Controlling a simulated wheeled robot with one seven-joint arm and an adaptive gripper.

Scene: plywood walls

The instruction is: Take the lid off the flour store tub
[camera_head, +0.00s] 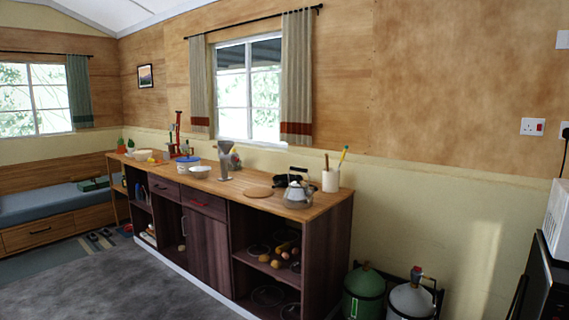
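A tub with what looks like a blue lid (187,159) stands on the wooden counter, towards its far left part, behind a white bowl (200,171). It is small in the picture, and I cannot tell for certain that it is the flour store tub. The lid looks to be on the tub. My gripper is not in view.
The long counter (230,187) runs along the wall, with open shelves below. A round board (258,192), kettle (298,193) and utensil pot (331,180) stand nearer. Green (364,292) and grey (411,302) gas bottles stand beyond its right end. The grey floor (90,285) is open.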

